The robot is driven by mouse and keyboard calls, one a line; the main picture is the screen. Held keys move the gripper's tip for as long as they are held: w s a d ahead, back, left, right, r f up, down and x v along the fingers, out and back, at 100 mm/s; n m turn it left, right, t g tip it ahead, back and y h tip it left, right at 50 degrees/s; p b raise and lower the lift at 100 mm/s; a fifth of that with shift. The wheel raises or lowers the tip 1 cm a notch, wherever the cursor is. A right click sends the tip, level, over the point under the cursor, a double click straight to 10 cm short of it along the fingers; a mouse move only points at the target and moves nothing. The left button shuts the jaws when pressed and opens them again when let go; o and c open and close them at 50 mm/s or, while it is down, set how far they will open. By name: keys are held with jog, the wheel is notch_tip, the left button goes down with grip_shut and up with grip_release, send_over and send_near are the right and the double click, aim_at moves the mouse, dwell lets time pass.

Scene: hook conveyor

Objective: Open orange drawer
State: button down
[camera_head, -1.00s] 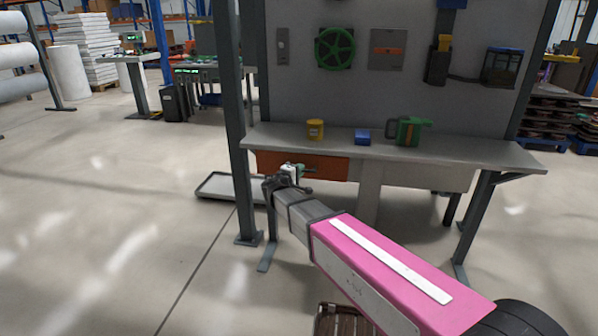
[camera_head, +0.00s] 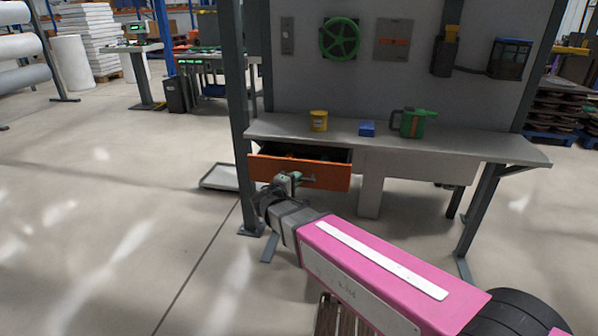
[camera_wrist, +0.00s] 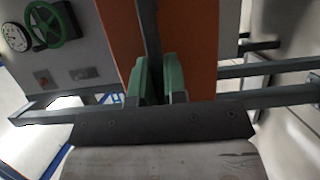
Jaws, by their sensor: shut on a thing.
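The orange drawer (camera_head: 327,175) hangs under the left part of the grey workbench (camera_head: 462,150). It stands partly pulled out, and its dark inside shows above the front panel. In the wrist view the orange front (camera_wrist: 199,50) fills the upper middle, crossed by a dark handle bar (camera_wrist: 149,30). My gripper (camera_head: 293,180) is at the drawer's front. Its green fingers (camera_wrist: 161,80) are closed around the handle in the wrist view. The exact contact at the fingertips is partly hidden.
On the bench stand a yellow mug (camera_head: 319,121), a blue box (camera_head: 367,128) and a green can (camera_head: 413,123). A grey upright post (camera_head: 236,110) rises left of the drawer. A flat tray (camera_head: 220,177) lies behind it. Open floor lies to the left.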

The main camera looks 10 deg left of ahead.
jog(key=shift+s, duration=2.45)
jog(key=c, duration=1.2)
grip_release()
jog(key=shift+o, duration=0.2)
jog(key=v, duration=1)
jog(key=shift+s+a, duration=0.15)
jog(key=shift+s, duration=0.2)
jog(key=w+d+f+m+g+h, duration=0.1)
jog(key=w+d+f+m+g, duration=0.15)
jog(key=d, duration=0.35)
jog(key=w+d+f+m+g+h, duration=0.1)
jog(key=w+d+f+g, duration=0.2)
jog(key=d, duration=0.3)
jog(key=d+f+m+g+y, duration=0.3)
jog(key=d, duration=0.7)
jog(key=d+f+m+g+y, duration=0.3)
jog(key=d+f+g, duration=0.1)
jog(key=d, duration=0.6)
jog(key=d+f+m+g+y, duration=0.3)
jog(key=d+f+m+g, duration=0.1)
jog(key=d, duration=0.7)
jog(key=shift+w, duration=0.35)
